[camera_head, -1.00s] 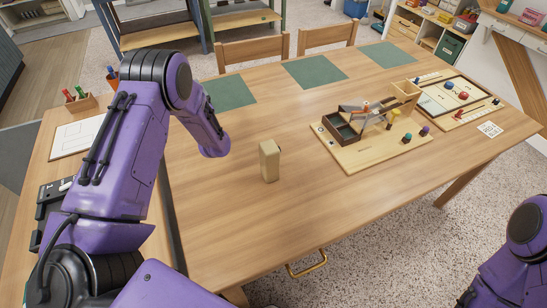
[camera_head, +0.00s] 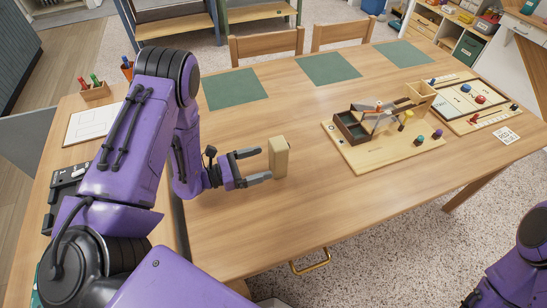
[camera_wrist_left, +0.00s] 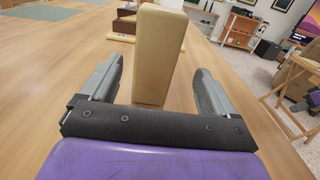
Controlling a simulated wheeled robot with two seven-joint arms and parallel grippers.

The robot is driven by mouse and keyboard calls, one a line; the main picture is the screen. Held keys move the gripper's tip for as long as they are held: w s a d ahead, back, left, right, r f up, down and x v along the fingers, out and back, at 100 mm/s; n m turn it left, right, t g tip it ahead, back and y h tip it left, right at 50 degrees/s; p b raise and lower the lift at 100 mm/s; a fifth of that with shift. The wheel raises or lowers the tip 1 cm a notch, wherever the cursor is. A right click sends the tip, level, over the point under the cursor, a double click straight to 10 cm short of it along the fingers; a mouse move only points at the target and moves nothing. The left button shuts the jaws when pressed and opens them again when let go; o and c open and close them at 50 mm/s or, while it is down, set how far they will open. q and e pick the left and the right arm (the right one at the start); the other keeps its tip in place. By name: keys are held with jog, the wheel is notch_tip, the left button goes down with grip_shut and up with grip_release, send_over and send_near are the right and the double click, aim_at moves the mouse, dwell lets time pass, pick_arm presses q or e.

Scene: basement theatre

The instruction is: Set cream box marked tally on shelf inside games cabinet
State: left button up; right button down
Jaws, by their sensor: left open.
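A cream box (camera_head: 279,158) stands upright on the wooden table (camera_head: 230,225). No marking can be read on it. It also shows in the left wrist view (camera_wrist_left: 158,55), between and just beyond the two fingers. My left gripper (camera_head: 259,165) is open beside the box, with its fingertips pointing at it from the left. In the left wrist view the open left gripper (camera_wrist_left: 158,85) has a gap on each side of the box. My right arm shows at the lower right edge, but its gripper is out of view. I cannot identify the games cabinet.
A wooden board game with a small ramp (camera_head: 385,130) stands right of the box. A score board (camera_head: 470,100) lies farther right. Green mats (camera_head: 235,88) lie along the far edge. A pen holder (camera_head: 95,91) stands at left. The table front is clear.

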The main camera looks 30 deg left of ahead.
aim_at(272, 158)
pick_arm(q)
jog(key=p+x, duration=0.1)
jog(key=x, duration=0.5)
jog(key=shift+d+r+p, duration=0.15)
jog(key=shift+d+p, duration=0.05)
jog(key=shift+p, duration=0.2)
jog(key=shift+a, duration=0.1)
jog(key=c, duration=1)
jog(key=shift+c, duration=1.2)
jog(key=shift+r, duration=0.1)
